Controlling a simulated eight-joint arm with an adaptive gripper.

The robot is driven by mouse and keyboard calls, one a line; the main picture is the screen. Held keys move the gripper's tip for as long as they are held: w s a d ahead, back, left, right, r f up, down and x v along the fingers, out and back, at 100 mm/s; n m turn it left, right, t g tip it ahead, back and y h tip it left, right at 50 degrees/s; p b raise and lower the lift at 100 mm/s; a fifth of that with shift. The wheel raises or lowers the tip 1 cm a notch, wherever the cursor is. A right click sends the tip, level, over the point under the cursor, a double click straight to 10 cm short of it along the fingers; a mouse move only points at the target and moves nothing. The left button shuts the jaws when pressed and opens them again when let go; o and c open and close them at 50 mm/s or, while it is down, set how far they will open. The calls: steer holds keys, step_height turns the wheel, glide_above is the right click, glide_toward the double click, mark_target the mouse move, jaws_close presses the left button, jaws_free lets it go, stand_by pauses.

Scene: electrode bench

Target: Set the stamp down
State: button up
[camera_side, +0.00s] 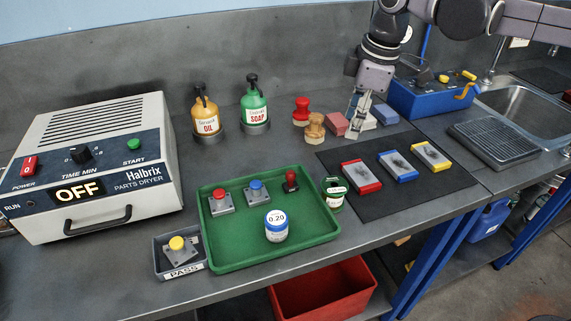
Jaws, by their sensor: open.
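A red-topped stamp-like piece (301,110) stands upright on the bench, behind a wooden knob-shaped piece (315,127). A small dark red-handled piece (291,181) stands in the green tray (322,233). I cannot tell for sure which of these is the stamp. My gripper (354,132) is open and points down, to the right of the wooden piece and apart from it. Its fingers are in front of small pink blocks (336,123), and I see nothing held between them.
A dark mat (398,195) carries red-, blue- and yellow-framed plates. The parts dryer (95,150) fills the left. Two pump bottles stand behind the tray. A small labelled jar (334,193) stands by the tray's right edge.

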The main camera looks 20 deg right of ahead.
steer(key=s+d+f+m+t, duration=0.2)
steer(key=s+d+f+m, duration=0.2)
steer(key=s+d+m, duration=0.2)
steer(key=s+d+f+m+t, duration=0.3)
steer(key=s+d+f+m, duration=0.2)
steer(key=s+d, duration=0.5)
steer(key=shift+s+d+m+h, duration=0.3)
steer(key=shift+s+m+h, duration=0.1)
steer(key=shift+s+m, duration=0.4)
